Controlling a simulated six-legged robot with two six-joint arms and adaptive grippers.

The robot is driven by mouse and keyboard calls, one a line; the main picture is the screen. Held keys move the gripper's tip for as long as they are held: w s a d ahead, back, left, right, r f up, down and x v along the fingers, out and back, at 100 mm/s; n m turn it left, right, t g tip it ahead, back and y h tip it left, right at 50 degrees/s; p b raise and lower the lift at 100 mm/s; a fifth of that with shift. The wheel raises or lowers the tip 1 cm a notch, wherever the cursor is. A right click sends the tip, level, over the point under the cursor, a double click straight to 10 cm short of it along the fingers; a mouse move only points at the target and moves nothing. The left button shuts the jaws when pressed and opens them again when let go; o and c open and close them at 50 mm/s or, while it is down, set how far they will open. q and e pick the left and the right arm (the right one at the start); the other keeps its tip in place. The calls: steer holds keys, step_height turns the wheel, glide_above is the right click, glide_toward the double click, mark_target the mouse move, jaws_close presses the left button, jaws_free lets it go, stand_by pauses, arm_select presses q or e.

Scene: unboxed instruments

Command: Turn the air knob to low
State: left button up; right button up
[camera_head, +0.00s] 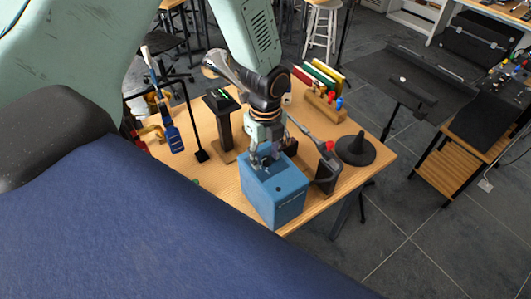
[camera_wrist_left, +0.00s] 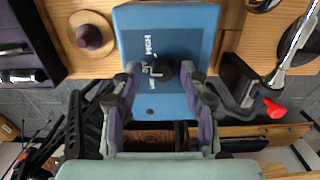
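The blue box (camera_head: 280,195) stands near the front edge of the wooden table. In the left wrist view the box (camera_wrist_left: 205,18) carries white lettering that reads HIGH (camera_wrist_left: 149,45) and a dark round knob (camera_wrist_left: 162,71). More lettering by the knob is partly hidden, and I cannot tell where the knob points. My left gripper (camera_head: 264,160) reaches down over the box's top. In the left wrist view the left gripper (camera_wrist_left: 160,75) is open, with one finger on each side of the knob. Gaps seem to show between fingers and knob. My right gripper is not in view.
A red-tipped tool in a black holder (camera_head: 327,175) stands close right of the box. A black cone stand (camera_head: 355,150) is beyond it. A black post (camera_head: 224,130) and a blue-handled tool (camera_head: 173,138) are to the left. A wooden rack (camera_head: 325,102) is behind.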

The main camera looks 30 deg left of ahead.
arm_select(q)
steer(key=shift+w+f, duration=0.15)
steer(key=shift+w, duration=0.15)
steer(key=shift+c, duration=2.2)
steer(key=shift+s, duration=0.15)
steer(key=c, duration=0.3)
steer(key=shift+r, duration=0.2)
jaws_close()
